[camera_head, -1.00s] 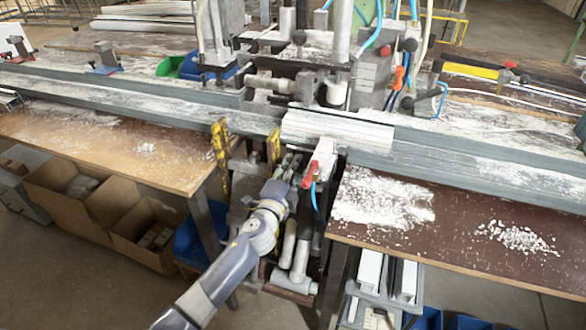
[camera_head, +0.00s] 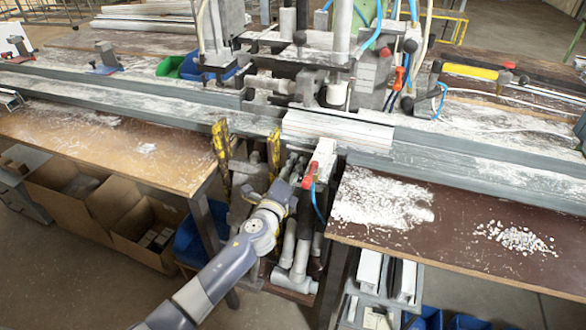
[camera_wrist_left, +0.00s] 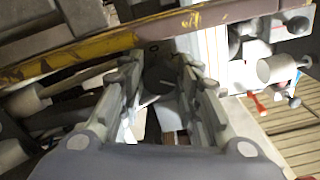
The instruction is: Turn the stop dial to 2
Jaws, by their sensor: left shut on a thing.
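My left gripper (camera_head: 290,168) reaches in at the front of the clamp machine, in the gap between the two bench tops. In the left wrist view its two fingers (camera_wrist_left: 160,88) are closed in on a dark grey round piece, which looks like the stop dial (camera_wrist_left: 158,78). Small marks show just beyond the dial, but they are too small to read surely, and I cannot tell the dial's setting. In the head view the dial is hidden by the gripper and machine parts. My right gripper is not in view.
Yellow worn posts (camera_head: 221,160) stand just left of my left gripper. A red-tipped valve with a blue hose (camera_head: 318,170) is close on its right. A white profile (camera_head: 338,130) lies on the machine above. Brown bench tops (camera_head: 385,215) flank the gap.

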